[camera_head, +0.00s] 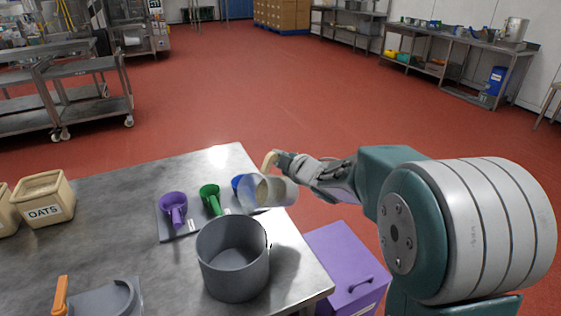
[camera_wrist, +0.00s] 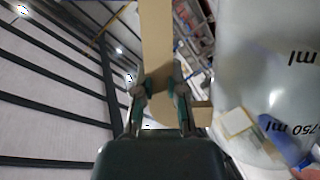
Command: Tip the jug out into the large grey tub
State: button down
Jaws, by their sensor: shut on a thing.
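The large grey tub (camera_head: 233,272) stands upright on the steel table near its right front edge. Its visible inside looks empty. The jug (camera_head: 280,192) is see-through with a tan handle, and it is tilted over on its side in the air, behind and a little right of the tub. Its mouth seems to face left; its contents cannot be made out. My gripper (camera_head: 284,162) is shut on the jug's handle. In the wrist view, my gripper (camera_wrist: 160,88) clasps the tan handle (camera_wrist: 157,35), and the jug's marked wall (camera_wrist: 262,70) fills the right side.
Purple (camera_head: 173,205), green (camera_head: 211,197) and blue (camera_head: 237,183) scoops lie behind the tub, on a grey board. An oats box (camera_head: 44,200) stands at left. An orange-handled grey tool (camera_head: 105,300) lies in front. A purple bin (camera_head: 345,265) stands beside the table's right edge.

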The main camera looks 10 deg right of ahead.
jog(key=shift+s+a+r+n, duration=0.2)
jog(key=shift+s+r+n, duration=0.1)
jog(key=shift+r, duration=0.15)
jog(key=s+a+r+n+t, duration=0.3)
jog(key=s+a+r+n, duration=0.2)
jog(key=s+n, duration=0.1)
jog(key=shift+a+r+n, duration=0.3)
jog(key=shift+a, duration=0.1)
jog(key=shift+s+a+r+n+t+y, duration=0.15)
jog(key=shift+s+a+n+y, duration=0.15)
jog(key=shift+s, duration=0.2)
jog(key=shift+s+a+r+n+t+y, duration=0.1)
jog(key=shift+s+a+n+t, duration=0.1)
jog(key=shift+s+a, duration=0.25)
jog(key=shift+s+a+r+n, duration=0.1)
jog(key=shift+s+a+n, duration=0.4)
jog(key=shift+s, duration=0.2)
